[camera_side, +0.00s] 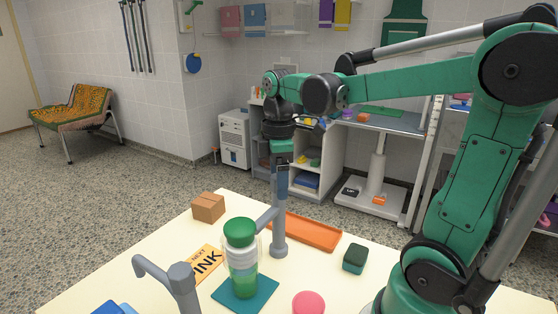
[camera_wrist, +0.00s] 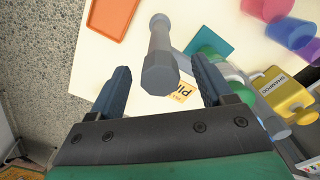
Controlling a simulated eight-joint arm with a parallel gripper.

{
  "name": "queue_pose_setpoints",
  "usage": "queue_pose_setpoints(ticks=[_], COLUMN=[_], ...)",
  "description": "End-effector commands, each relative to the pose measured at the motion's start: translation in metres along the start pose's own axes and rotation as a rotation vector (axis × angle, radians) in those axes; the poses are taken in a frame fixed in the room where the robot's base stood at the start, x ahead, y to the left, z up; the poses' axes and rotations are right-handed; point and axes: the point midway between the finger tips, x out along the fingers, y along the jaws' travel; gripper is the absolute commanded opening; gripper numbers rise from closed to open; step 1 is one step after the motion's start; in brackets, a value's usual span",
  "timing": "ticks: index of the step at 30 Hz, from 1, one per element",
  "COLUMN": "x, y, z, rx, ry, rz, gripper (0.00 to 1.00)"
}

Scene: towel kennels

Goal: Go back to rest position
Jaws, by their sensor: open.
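My gripper (camera_side: 281,172) is open and points down above the table, over a grey post (camera_side: 279,232) with a side arm. I cannot tell the height gap between fingertips and post top. A white bottle with a green cap (camera_side: 240,232) stands upright on a teal mat (camera_side: 262,291), left of the post. Nothing is held.
An orange tray (camera_side: 308,232), cardboard box (camera_side: 208,207), green block (camera_side: 355,259), pink disc (camera_side: 308,303) and orange sign (camera_side: 207,264) lie on the table. Another grey post (camera_side: 183,288) stands in front. A yellow shampoo bottle (camera_wrist: 284,92) and cups (camera_wrist: 289,31) show in the wrist view.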

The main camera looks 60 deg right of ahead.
Motion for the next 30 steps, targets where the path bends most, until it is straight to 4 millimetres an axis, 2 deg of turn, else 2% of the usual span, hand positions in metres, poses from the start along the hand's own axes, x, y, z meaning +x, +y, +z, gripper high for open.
queue_pose_setpoints(ticks=[2, 14, 26, 30], x=[0.0, -0.057, 0.003, 0.0], y=[0.0, 0.0, 0.0, 0.0], z=[0.0, 0.0, 0.0, 0.0], rx=[-0.063, -0.071, -0.066, 0.139], ry=[0.0, 0.0, 0.0, 0.0], rz=[0.0, 0.001, 0.0, 0.0], gripper=[0.73, 0.73, 0.73, 0.73])
